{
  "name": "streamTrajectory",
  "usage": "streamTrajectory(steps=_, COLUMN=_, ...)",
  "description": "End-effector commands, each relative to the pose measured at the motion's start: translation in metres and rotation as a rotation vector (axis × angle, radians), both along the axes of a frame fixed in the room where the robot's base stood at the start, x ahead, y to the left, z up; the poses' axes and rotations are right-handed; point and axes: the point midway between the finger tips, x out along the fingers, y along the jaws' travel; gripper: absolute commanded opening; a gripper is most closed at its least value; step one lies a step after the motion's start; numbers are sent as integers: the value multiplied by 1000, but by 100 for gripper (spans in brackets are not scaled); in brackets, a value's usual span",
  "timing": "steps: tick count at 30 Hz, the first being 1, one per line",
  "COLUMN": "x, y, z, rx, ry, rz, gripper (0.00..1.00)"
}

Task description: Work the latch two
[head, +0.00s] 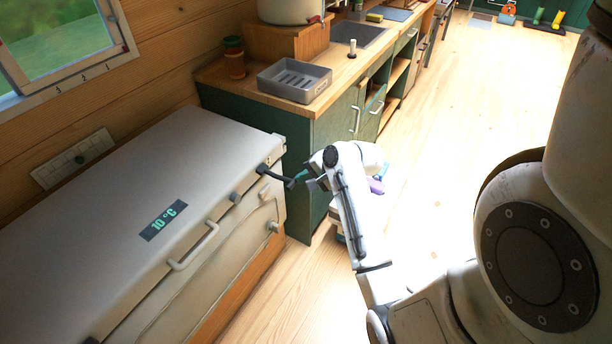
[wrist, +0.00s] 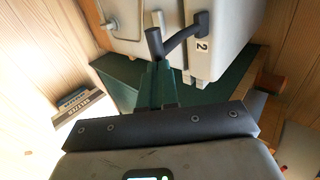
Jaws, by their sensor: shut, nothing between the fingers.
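Latch two is a dark bent lever (head: 275,175) on the front of the white chest (head: 125,185), near its far right corner. In the wrist view the lever (wrist: 183,38) sticks out from the chest beside a label marked "2" (wrist: 203,46). My gripper (head: 298,177) is at the lever's free end. Its green fingers (wrist: 159,68) are shut and empty, with their tips just by the lever's knob-like end. I cannot tell whether they touch it. The chest lid looks closed, and its display reads 10 °C.
A pale bar handle (head: 195,248) juts from the chest front. A green counter (head: 255,125) stands beyond the chest, bearing a grey tray (head: 294,80). A purple object (head: 376,186) shows partly behind my arm. Open wooden floor lies to the right.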

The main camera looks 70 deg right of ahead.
Motion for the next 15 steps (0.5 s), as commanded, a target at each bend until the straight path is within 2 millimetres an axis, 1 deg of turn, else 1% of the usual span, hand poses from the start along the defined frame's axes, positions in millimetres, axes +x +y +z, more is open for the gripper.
streamTrajectory(steps=11, x=2, y=2, z=-1, rx=-2, ry=1, rz=1, gripper=0)
streamTrajectory(steps=15, x=2, y=3, z=-5, rx=-6, ry=-14, rz=2, gripper=0)
